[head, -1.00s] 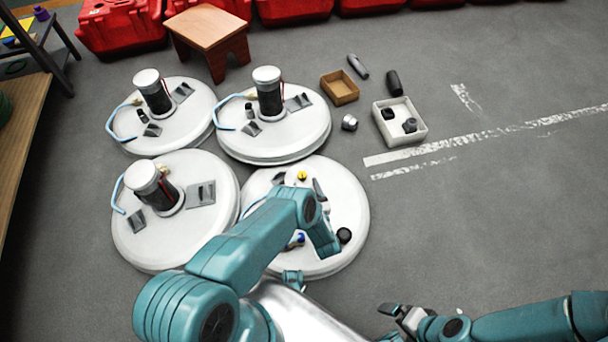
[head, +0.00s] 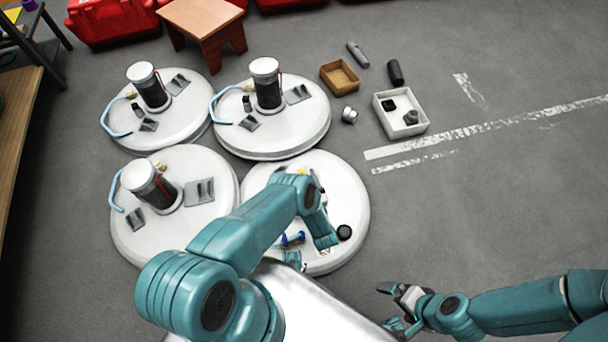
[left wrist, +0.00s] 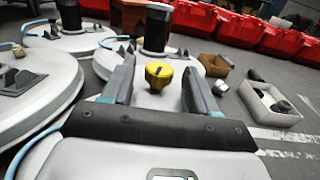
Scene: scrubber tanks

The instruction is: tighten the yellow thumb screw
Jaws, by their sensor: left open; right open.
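The yellow thumb screw (head: 302,171) sits on the white lid of the nearest right tank (head: 352,190). In the left wrist view the screw (left wrist: 158,73) is between my left gripper's two fingers (left wrist: 159,64) in the picture. The fingers are open, with a visible gap on each side of its head. I cannot tell how deep the screw lies between the tips. In the head view my left arm hides much of the lid and most of that gripper. My right gripper (head: 393,305) is open and empty above the floor at lower right.
Three other tanks with black cylinders (head: 268,88) stand behind and left. A white bin (head: 402,130) and brown box (head: 340,76) are at back right.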

